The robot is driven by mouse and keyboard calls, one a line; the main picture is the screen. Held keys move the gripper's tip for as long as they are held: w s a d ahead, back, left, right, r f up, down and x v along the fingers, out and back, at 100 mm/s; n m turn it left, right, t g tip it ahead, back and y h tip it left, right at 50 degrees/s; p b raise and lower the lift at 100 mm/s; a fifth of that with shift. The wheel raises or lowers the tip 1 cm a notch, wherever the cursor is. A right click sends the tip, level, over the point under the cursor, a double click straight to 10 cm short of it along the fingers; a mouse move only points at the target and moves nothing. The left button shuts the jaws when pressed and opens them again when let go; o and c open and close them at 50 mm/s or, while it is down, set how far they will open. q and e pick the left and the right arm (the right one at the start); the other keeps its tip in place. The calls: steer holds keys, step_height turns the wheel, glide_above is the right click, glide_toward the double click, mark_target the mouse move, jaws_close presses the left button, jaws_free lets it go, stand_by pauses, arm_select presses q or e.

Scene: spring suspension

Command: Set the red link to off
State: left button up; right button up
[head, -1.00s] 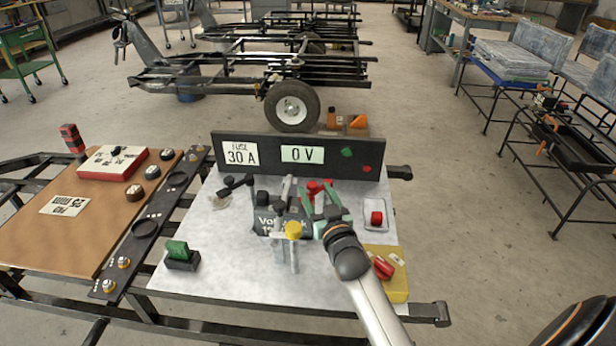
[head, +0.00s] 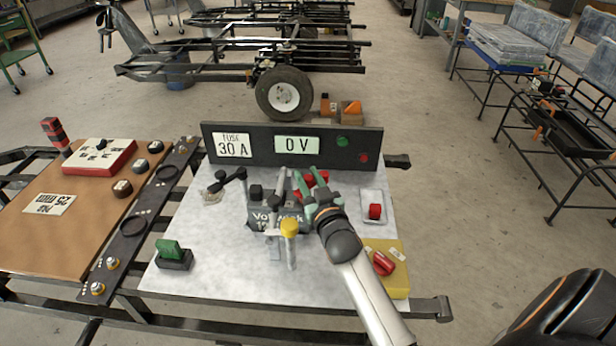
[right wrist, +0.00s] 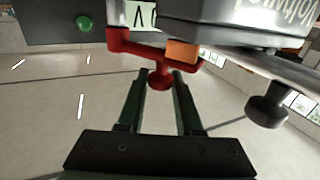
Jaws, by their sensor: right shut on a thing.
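The red link (head: 319,178) is mounted by the labelled grey block (head: 268,217) on the white board. In the right wrist view the link (right wrist: 122,40) is a red bar with a small knob hanging from it. My right gripper (head: 307,187) reaches the link from the front right. In the right wrist view its two green fingers (right wrist: 161,75) are shut on the link's knob. The fingers hide part of the link in the head view. A black link (head: 228,178) stands to the left. My left gripper is not in view.
A dark panel (head: 265,150) behind reads "FUSE 30 A" and "0 V". A yellow-topped post (head: 289,229) stands close in front of the grey block. A green switch (head: 172,254), a red button (head: 375,211) and a yellow box with a red knob (head: 398,284) sit around.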

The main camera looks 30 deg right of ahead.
jaws_close()
stand_by(0.9)
